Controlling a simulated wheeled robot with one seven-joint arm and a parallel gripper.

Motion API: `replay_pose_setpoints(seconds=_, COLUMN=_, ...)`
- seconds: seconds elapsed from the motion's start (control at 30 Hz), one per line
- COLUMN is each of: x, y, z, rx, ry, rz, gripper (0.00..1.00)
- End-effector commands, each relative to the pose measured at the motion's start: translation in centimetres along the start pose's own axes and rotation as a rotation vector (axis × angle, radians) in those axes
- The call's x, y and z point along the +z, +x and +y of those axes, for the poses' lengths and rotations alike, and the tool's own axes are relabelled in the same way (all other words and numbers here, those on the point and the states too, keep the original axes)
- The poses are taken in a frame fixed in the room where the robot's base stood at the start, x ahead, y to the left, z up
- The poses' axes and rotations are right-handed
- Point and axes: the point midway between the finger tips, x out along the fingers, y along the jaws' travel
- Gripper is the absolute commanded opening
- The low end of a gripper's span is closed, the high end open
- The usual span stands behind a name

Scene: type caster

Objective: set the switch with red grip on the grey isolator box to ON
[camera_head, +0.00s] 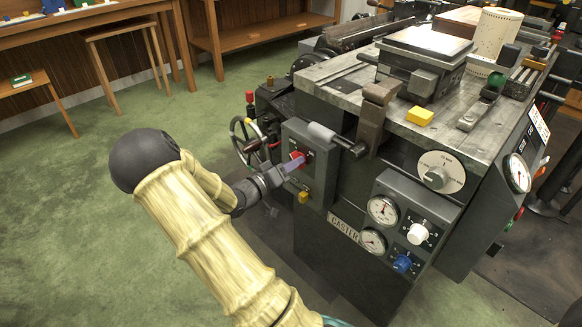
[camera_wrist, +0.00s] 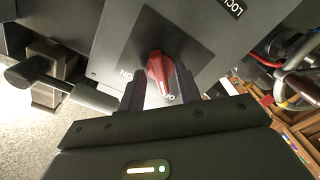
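The grey isolator box (camera_head: 317,150) is on the caster's left front side. In the wrist view its dark switch plate (camera_wrist: 190,45) carries a red grip (camera_wrist: 160,72), which also shows in the head view (camera_head: 297,156). The grip lies lengthwise toward a partly hidden label starting with O at its near end. The ON label (camera_wrist: 126,75) is upside down to the left. My gripper (camera_wrist: 159,82) has one finger close along each side of the grip, apparently touching it. It reaches the box from the left in the head view (camera_head: 292,163). The fingers hide part of the plate.
A handwheel (camera_head: 246,137) stands just left of the box. A grey-ended lever (camera_head: 337,139) sticks out at its right and also shows in the wrist view (camera_wrist: 60,85). A yellow part (camera_head: 303,197) is below. Gauges and knobs are on the panel (camera_head: 440,212) to the right.

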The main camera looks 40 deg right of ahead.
Motion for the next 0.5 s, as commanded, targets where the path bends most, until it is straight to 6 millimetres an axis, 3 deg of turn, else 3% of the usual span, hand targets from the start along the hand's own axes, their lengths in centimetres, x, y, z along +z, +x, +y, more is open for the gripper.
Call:
replay_pose_setpoints(seconds=0.17, x=-0.03, y=-0.03, z=0.00, rx=-0.001, ry=0.000, rz=0.000, gripper=0.34)
replay_pose_setpoints(seconds=0.33, x=-0.02, y=-0.05, z=-0.01, rx=-0.001, ry=0.000, rz=0.000, gripper=0.00)
replay_pose_setpoints(seconds=0.5, x=-0.02, y=-0.06, z=-0.02, rx=-0.001, ry=0.000, rz=0.000, gripper=0.00)
